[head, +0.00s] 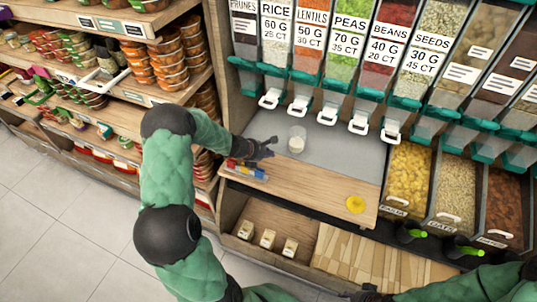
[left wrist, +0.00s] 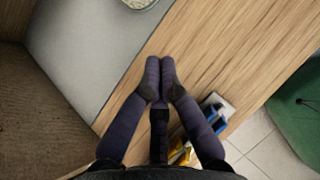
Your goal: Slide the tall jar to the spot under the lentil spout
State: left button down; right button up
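A clear jar (head: 297,140) with pale contents stands upright on the grey surface, in front of the lentil spout (head: 299,107).
Markers (head: 246,170) lie at the left end of the wooden counter (head: 300,185); a yellow lid (head: 355,204) lies at its right. Several dispensers with white handles hang behind. Open bins of pasta (head: 408,178) and oats stand right. Shelves of tins (head: 168,62) are left.

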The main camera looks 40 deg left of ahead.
aim_at(291, 150)
pick_arm(q)
jog(key=b+x, duration=0.2)
jog(key=x, duration=0.4)
jog(key=shift+w+d+f, duration=0.15)
jog(key=shift+f, duration=0.25)
jog(key=shift+w+d+r, duration=0.1)
jog(key=shift+w+d, duration=0.05)
jog(key=shift+w, duration=0.45)
jog(key=shift+w+d+r, duration=0.1)
jog(key=shift+w+d, duration=0.05)
jog(key=shift+w, duration=0.45)
jog(key=shift+w+d, duration=0.2)
jog(key=shift+w, duration=0.5)
jog(key=shift+w+d+r+p, duration=0.1)
jog(key=shift+w+d+p, duration=0.2)
jog(key=shift+w, duration=0.7)
jog(key=shift+s, duration=0.1)
